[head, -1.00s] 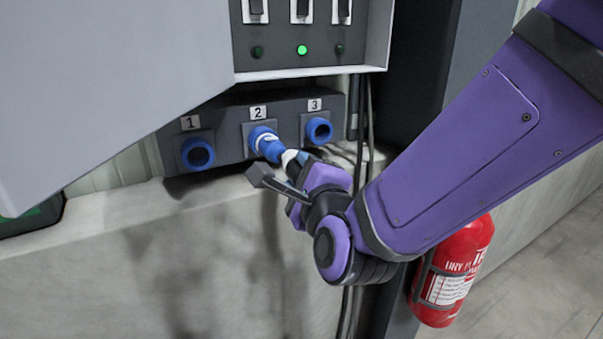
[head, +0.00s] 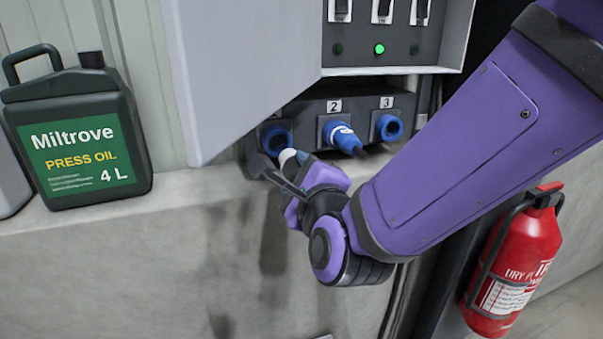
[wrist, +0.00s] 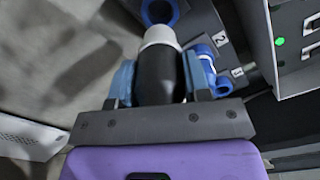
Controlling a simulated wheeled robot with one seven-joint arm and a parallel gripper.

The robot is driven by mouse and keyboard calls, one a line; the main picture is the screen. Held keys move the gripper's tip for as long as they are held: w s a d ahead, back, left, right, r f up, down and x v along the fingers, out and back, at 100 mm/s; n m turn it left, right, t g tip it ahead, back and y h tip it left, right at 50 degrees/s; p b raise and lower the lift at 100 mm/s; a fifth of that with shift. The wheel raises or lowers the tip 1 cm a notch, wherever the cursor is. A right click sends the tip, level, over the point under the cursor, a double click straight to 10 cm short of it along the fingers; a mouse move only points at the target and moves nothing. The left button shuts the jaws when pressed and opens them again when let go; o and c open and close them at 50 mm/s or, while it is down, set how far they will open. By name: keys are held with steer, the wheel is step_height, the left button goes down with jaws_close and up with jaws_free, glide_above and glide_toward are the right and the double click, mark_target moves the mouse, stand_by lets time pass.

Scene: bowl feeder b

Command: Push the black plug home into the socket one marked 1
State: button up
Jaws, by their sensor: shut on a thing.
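My gripper (head: 288,172) is shut on the black plug, whose white front end (head: 288,156) shows just past the fingers. In the wrist view the plug's black body (wrist: 157,78) sits between blue finger pads, white end forward. Socket one is the leftmost blue ring (head: 277,138); its number is hidden behind the grey door. In the wrist view its dark opening (wrist: 158,10) lies just ahead of the white end, partly cut off by the frame's top. The plug is outside the socket; I cannot tell whether they touch.
Socket 2 holds a blue plug (head: 345,139) sticking out. Socket 3 (head: 388,127) is empty. A grey cabinet door (head: 235,70) hangs open above socket one. A green oil can (head: 80,130) stands on the ledge at left; a red fire extinguisher (head: 515,262) is at right.

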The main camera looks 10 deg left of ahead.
mark_target(286, 153)
stand_by(0.3)
steer(key=shift+x, duration=2.85)
steer(key=shift+x, duration=1.45)
stand_by(3.4)
